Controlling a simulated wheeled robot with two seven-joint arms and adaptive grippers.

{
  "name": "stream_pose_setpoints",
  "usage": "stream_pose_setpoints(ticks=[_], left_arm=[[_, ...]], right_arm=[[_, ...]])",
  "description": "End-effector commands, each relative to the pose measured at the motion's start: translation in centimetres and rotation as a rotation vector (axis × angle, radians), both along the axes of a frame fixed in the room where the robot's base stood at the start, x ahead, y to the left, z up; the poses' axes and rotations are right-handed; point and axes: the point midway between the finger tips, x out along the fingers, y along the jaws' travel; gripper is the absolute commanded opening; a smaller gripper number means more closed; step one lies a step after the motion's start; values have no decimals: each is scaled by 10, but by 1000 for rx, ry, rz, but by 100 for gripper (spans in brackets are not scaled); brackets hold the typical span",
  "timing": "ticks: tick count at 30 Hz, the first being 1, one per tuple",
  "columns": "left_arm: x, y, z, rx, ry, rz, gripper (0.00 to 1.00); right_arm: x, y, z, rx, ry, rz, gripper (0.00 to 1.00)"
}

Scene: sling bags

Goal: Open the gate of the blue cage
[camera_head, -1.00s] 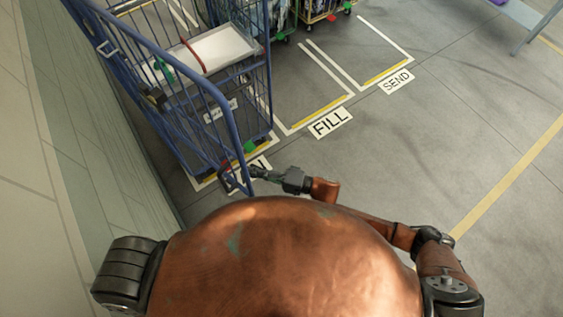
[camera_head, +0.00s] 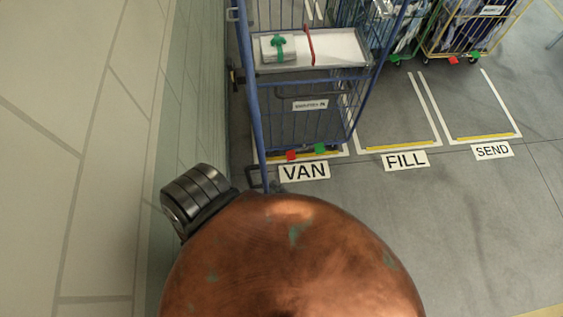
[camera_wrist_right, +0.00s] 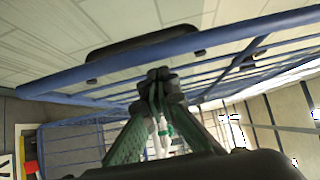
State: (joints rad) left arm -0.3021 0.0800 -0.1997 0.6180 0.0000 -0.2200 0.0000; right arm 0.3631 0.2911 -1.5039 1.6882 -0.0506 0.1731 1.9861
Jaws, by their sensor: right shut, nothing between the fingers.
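The blue cage (camera_head: 352,112) stands over the VAN floor mark, its front side open to me. Its gate (camera_head: 252,95) shows nearly edge-on in the head view, swung out from the cage's left side towards me, beside the wall. In the right wrist view the gate's blue frame (camera_wrist_right: 225,40) and a black handle (camera_wrist_right: 140,43) cross close behind my fingers. My right gripper (camera_wrist_right: 160,88) is shut and empty, close to the gate bars; I cannot tell whether it touches them. In the head view my round copper body hides most of the right arm. My left gripper is out of view.
A shelf (camera_head: 345,55) in the cage holds a white box (camera_head: 270,50) with green ribbon; a red strap (camera_head: 310,45) crosses the shelf. A wall (camera_head: 130,120) runs close on the left. Two filled cages stand at the back right. The FILL and SEND bays have clear floor in front.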

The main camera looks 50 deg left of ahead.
Motion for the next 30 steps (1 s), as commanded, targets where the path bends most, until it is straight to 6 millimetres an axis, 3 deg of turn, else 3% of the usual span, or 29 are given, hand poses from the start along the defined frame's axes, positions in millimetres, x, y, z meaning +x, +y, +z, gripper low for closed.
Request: stream_pose_setpoints(ticks=[14, 19, 26, 30], left_arm=[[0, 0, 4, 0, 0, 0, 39], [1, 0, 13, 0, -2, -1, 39], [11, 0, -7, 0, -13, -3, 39], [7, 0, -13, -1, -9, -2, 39]], right_arm=[[7, -7, 0, -3, -2, -4, 0], [27, -27, 1, -5, -2, -9, 0], [6, -77, -4, -2, 3, -12, 0], [-3, -100, -3, -1, 1, -14, 0]])
